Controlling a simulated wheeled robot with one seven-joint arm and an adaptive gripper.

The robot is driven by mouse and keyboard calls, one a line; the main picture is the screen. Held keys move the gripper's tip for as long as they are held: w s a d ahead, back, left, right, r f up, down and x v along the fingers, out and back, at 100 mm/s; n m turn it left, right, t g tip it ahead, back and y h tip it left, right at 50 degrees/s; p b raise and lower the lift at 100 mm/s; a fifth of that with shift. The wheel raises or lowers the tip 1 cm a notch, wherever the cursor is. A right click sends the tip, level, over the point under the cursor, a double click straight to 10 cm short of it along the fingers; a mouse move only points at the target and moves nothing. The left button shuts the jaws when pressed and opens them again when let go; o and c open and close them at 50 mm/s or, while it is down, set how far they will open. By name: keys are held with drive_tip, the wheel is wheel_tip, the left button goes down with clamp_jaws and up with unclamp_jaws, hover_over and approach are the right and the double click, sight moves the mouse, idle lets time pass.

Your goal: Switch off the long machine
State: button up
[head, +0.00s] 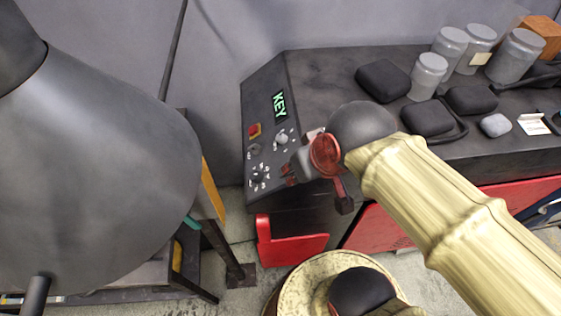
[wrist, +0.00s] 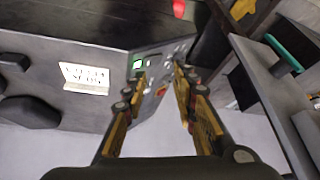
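The long machine (head: 325,75) is a dark grey bench with a control panel (head: 262,108) at its left end. In the wrist view my gripper (wrist: 160,76) is open and empty, pointing at the panel. The red button (wrist: 161,91) shows between the fingers. I cannot tell whether a fingertip touches the panel.
Grey jars (head: 428,76) and black padded cases (head: 384,80) stand on the machine's top. A white card (head: 533,124) lies at the right. A red part (head: 292,248) juts out below the panel. A dark table (head: 150,275) stands at the left.

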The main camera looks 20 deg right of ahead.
drive_tip(key=w+a+n+g+p, duration=0.1)
drive_tip(key=a+p, duration=0.1)
drive_tip(key=p, duration=0.2)
drive_tip(key=w+a+r+n+g+p, duration=0.1)
drive_tip(key=n+g+p, duration=0.1)
drive_tip(key=p, duration=0.2)
drive_tip(key=w+a+r+n+g+p, duration=0.1)
drive_tip(key=w+a+p, duration=0.1)
drive_tip(key=p, duration=0.2)
drive_tip(key=shift+a+r+n+g+h, duration=0.15)
drive_tip(key=shift+a+n+g+h, duration=0.15)
drive_tip(key=shift+n+h, duration=0.1)
clamp_jaws()
drive_tip(key=w+a+f+n+g+h+p, duration=0.1)
drive_tip(key=w+n+p, duration=0.3)
drive_tip(key=n, duration=0.9)
drive_tip(key=w+a+f+n+g+h+p, duration=0.1)
drive_tip(key=w+n+h+p, duration=0.3)
drive_tip(key=n, duration=1)
drive_tip(key=shift+w+f+n+p, duration=0.35)
drive_tip(key=shift+f+p, duration=0.3)
drive_tip(key=shift+p, duration=0.15)
